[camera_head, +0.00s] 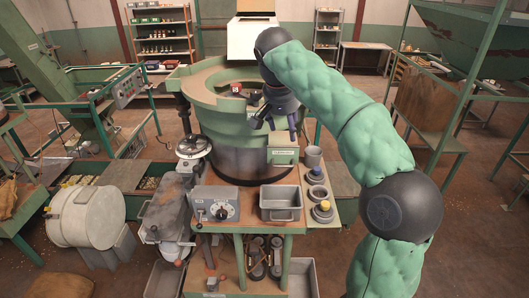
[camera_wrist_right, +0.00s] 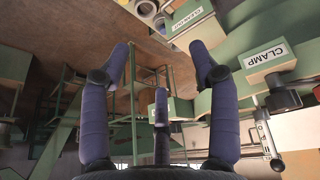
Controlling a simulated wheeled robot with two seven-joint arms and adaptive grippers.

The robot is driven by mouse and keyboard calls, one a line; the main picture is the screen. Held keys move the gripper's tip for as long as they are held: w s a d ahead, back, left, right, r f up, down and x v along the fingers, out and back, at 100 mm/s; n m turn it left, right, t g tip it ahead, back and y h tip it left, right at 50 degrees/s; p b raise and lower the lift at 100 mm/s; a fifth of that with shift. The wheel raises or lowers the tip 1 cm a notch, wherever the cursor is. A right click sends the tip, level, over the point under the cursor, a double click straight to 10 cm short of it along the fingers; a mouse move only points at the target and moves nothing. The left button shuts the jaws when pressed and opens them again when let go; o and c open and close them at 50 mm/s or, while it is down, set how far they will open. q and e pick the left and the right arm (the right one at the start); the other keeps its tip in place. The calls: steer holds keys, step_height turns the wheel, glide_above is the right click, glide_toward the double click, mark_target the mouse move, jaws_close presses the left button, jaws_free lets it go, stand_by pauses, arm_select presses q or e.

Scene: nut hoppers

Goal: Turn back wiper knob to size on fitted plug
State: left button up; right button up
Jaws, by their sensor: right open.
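My right gripper (camera_head: 275,122) hangs over the right rim of the round green bowl (camera_head: 200,102), its fingers pointing down. In the right wrist view the fingers (camera_wrist_right: 160,60) are spread wide with nothing between them. A small red block with a pale mark (camera_head: 236,88) sits inside the bowl, left of the gripper. In the wrist view a green block labelled CLAMP (camera_wrist_right: 268,58) is to the right of the fingers, with a dark knob-like part (camera_wrist_right: 283,101) beside it. I cannot tell which part is the wiper knob or see the plug. My left gripper is not in view.
A plate labelled CLEANOUT (camera_wrist_right: 188,18) is on the bowl's side.

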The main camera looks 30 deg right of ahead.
steer(key=w+a+f+n, duration=0.2)
steer(key=w+a+f, duration=0.2)
steer(key=f, duration=0.5)
steer(key=shift+w+f+y, duration=0.15)
steer(key=shift+w+y, duration=0.05)
steer(key=shift+y, duration=0.2)
